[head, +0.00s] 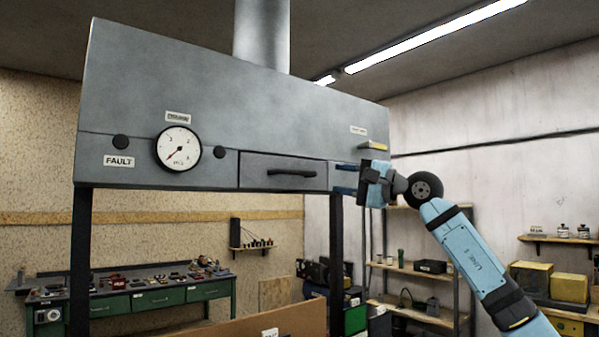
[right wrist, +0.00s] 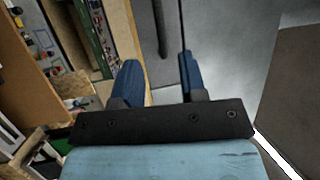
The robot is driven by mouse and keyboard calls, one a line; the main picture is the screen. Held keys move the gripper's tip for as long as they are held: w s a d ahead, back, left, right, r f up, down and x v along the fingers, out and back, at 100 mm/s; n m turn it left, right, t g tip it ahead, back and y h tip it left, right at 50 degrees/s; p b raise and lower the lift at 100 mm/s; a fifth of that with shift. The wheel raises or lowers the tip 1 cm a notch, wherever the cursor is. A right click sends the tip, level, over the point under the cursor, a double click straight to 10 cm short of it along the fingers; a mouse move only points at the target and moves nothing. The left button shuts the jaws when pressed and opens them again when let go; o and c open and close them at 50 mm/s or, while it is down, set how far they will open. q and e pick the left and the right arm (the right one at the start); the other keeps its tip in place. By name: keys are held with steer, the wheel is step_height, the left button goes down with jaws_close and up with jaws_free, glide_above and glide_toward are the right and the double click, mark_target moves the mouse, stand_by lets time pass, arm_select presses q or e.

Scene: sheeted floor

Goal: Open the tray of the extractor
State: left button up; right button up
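The grey extractor (head: 230,80) fills the upper left of the head view. Its tray (head: 257,167) is a grey front panel that looks flush with the hood, with a black horizontal handle (head: 291,173). My right gripper (head: 337,178) is just right of the tray, at the hood's lower right end, its blue fingers pointing left. In the right wrist view the fingers of this gripper (right wrist: 158,70) are apart with nothing between them. A dark bar, which looks like the handle (right wrist: 160,28), lies beyond the fingertips there. My left gripper is not in view.
A gauge (head: 177,148) and black knobs sit on the hood's front, left of the tray. A yellow-topped part (head: 372,145) juts out above my right gripper. A black leg (head: 335,250) stands below the hood. A green workbench (head: 150,300) and shelves are farther back.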

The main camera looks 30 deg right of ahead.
mark_target(302, 173)
steer(key=p+x, duration=0.3)
steer(key=x, duration=0.7)
steer(key=shift+a+r, duration=0.15)
steer(key=shift+w+a, duration=0.3)
steer(key=shift+w, duration=0.3)
jaws_close()
